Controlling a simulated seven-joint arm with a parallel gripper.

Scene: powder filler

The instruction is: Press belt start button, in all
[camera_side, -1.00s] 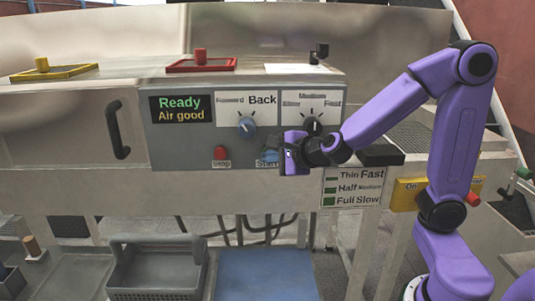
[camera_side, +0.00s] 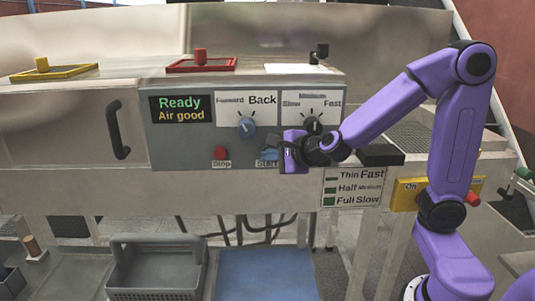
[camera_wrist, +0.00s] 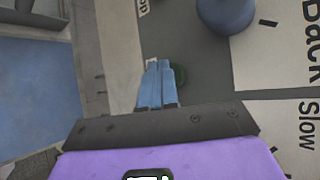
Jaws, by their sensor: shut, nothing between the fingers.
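The control panel (camera_side: 180,145) faces me with a red stop button (camera_side: 220,153) and a start label (camera_side: 267,163) to its right. My gripper (camera_side: 269,154) is shut and empty, its blue fingers in front of the panel at the start label. In the wrist view, the shut fingers (camera_wrist: 160,65) partly cover a green round button (camera_wrist: 181,76), the start button, which shows just to their right. The fingertips overlap the button's edge in that view. I cannot tell whether they touch it. The side view hides the button behind the fingers.
A blue knob (camera_side: 246,128) and a black knob (camera_side: 312,125) sit above the buttons. The display (camera_side: 181,109) reads "Ready" and "Air good". A speed sign (camera_side: 352,188) hangs at lower right. A grey basket (camera_side: 155,270) and a blue mat (camera_side: 266,275) lie below.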

